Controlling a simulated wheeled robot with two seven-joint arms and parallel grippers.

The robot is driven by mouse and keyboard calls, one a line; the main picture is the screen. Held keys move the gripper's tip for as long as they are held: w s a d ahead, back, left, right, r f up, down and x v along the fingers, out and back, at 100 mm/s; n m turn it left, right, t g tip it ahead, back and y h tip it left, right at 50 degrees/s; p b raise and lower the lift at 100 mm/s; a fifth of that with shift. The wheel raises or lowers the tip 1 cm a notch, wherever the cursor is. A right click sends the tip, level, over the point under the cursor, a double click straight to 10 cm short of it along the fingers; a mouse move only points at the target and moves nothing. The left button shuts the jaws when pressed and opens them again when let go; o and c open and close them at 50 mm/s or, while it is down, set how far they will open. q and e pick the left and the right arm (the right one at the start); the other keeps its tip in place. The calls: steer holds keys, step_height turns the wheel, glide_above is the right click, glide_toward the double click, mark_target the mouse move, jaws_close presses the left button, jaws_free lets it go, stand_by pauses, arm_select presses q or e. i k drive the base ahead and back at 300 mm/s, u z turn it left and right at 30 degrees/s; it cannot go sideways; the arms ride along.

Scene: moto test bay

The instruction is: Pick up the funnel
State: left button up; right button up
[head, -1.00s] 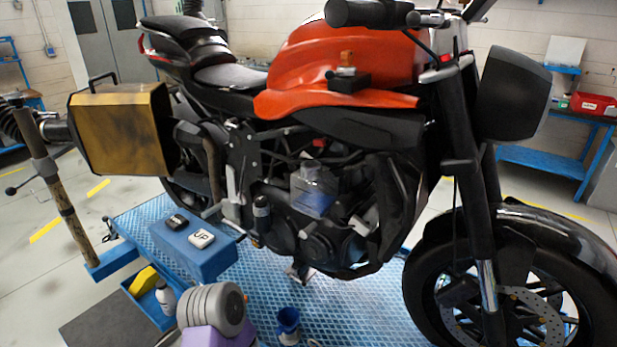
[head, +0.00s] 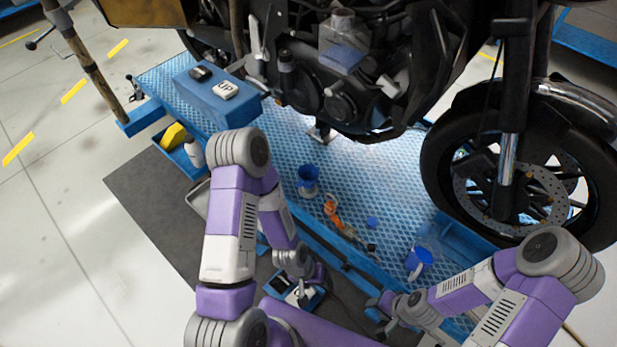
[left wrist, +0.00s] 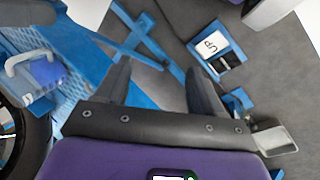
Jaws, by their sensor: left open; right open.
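A blue, cup-shaped piece that looks like the funnel (head: 308,173) stands upright on the blue mesh platform in the head view, left of the orange tool. I cannot make it out for sure in the left wrist view. My left gripper (head: 300,284) is low in front of the platform's near edge, apart from the funnel and nearer to me. In the left wrist view its two fingers (left wrist: 160,82) are spread with nothing between them. My right gripper (head: 380,312) is low to the right of it, open and apart from the funnel.
The motorcycle (head: 345,95) stands over the blue platform (head: 350,165). An orange tool (head: 333,212) and a blue container with a pale handle (head: 418,260) lie near the funnel. A blue block (head: 213,98) with small devices is at left. Grey floor mat (head: 150,200) lies open at left.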

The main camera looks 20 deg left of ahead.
mark_target(307, 175)
steer(key=k, duration=0.5)
steer(key=z, duration=2.3)
steer(key=k, duration=1.15)
steer(key=u, duration=1.7)
steer(key=i, duration=1)
steer(key=z, duration=0.1)
